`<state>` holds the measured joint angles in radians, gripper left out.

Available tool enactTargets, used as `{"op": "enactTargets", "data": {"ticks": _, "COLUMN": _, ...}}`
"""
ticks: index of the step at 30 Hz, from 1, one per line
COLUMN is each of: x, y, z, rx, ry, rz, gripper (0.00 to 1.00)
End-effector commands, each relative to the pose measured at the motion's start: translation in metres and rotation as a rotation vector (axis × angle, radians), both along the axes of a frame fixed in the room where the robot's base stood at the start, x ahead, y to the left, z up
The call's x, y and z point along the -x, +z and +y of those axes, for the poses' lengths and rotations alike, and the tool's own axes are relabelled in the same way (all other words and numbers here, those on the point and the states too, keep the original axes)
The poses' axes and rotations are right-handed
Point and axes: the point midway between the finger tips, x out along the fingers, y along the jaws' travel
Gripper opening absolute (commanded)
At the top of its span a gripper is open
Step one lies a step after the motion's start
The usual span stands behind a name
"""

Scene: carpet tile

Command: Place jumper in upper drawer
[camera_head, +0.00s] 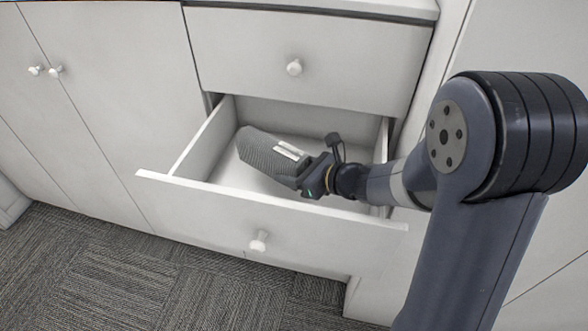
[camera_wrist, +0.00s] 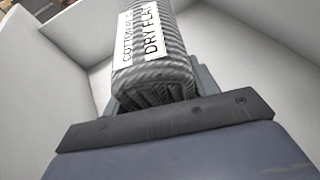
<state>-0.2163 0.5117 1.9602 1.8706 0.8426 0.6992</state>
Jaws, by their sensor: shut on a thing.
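The jumper (camera_head: 262,154) is a grey ribbed folded bundle with a white label. My gripper (camera_head: 305,177) is shut on its near right end. The jumper is inside the open lower drawer (camera_head: 205,135), toward its left back; I cannot tell whether it touches the drawer floor. In the wrist view the jumper (camera_wrist: 172,70) stretches away from the gripper (camera_wrist: 160,112), and its label reads "DRY FLAT". The upper drawer (camera_head: 300,45), directly above, is shut, with a round white knob (camera_head: 294,68). My gripper hides part of the drawer floor.
The lower drawer's front panel (camera_head: 300,235) sticks out with a white knob (camera_head: 258,241). Cabinet doors (camera_head: 100,80) with two knobs stand shut at the left. Grey carpet (camera_head: 110,270) in front is clear.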

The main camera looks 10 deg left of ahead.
Motion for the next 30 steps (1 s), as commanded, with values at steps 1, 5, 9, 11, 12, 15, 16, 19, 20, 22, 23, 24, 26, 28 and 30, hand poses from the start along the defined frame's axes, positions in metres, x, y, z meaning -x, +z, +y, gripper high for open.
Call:
{"op": "enactTargets", "data": {"ticks": 1, "x": 0.0, "y": 0.0, "z": 0.0, "rx": -0.001, "ry": 0.0, "rz": -0.002, "gripper": 0.24}}
{"op": "enactTargets", "data": {"ticks": 5, "x": 0.0, "y": -0.005, "z": 0.0, "rx": -0.001, "ry": 0.0, "rz": -0.002, "gripper": 0.24}}
{"op": "enactTargets", "data": {"ticks": 9, "x": 0.0, "y": -0.008, "z": 0.0, "rx": -0.001, "ry": 0.0, "rz": -0.002, "gripper": 0.24}}
{"op": "enactTargets", "data": {"ticks": 11, "x": 0.0, "y": -0.01, "z": 0.0, "rx": -0.001, "ry": 0.0, "rz": -0.002, "gripper": 0.24}}
{"op": "enactTargets", "data": {"ticks": 12, "x": 0.0, "y": -0.011, "z": 0.0, "rx": -0.001, "ry": 0.001, "rz": -0.003, "gripper": 0.24}}
{"op": "enactTargets", "data": {"ticks": 15, "x": 0.0, "y": -0.012, "z": 0.0, "rx": -0.001, "ry": 0.001, "rz": -0.003, "gripper": 0.24}}
{"op": "enactTargets", "data": {"ticks": 16, "x": 0.0, "y": -0.012, "z": 0.0, "rx": -0.001, "ry": 0.001, "rz": -0.003, "gripper": 0.24}}
{"op": "enactTargets", "data": {"ticks": 19, "x": 0.0, "y": -0.012, "z": 0.0, "rx": 0.0, "ry": 0.0, "rz": -0.001, "gripper": 0.6}}
{"op": "enactTargets", "data": {"ticks": 20, "x": 0.0, "y": -0.012, "z": 0.0, "rx": 0.0, "ry": 0.0, "rz": -0.001, "gripper": 0.63}}
{"op": "enactTargets", "data": {"ticks": 22, "x": 0.0, "y": -0.012, "z": 0.0, "rx": 0.0, "ry": 0.0, "rz": -0.001, "gripper": 0.69}}
{"op": "enactTargets", "data": {"ticks": 23, "x": 0.0, "y": -0.012, "z": 0.0, "rx": 0.0, "ry": 0.0, "rz": -0.001, "gripper": 0.71}}
{"op": "enactTargets", "data": {"ticks": 24, "x": 0.0, "y": -0.012, "z": 0.0, "rx": 0.0, "ry": 0.0, "rz": -0.001, "gripper": 0.74}}
{"op": "enactTargets", "data": {"ticks": 26, "x": 0.0, "y": -0.012, "z": 0.0, "rx": 0.0, "ry": 0.0, "rz": -0.001, "gripper": 0.78}}
{"op": "enactTargets", "data": {"ticks": 28, "x": 0.0, "y": -0.012, "z": 0.0, "rx": 0.0, "ry": 0.0, "rz": -0.001, "gripper": 0.78}}
{"op": "enactTargets", "data": {"ticks": 30, "x": 0.0, "y": -0.012, "z": 0.0, "rx": 0.0, "ry": 0.0, "rz": 0.0, "gripper": 0.78}}
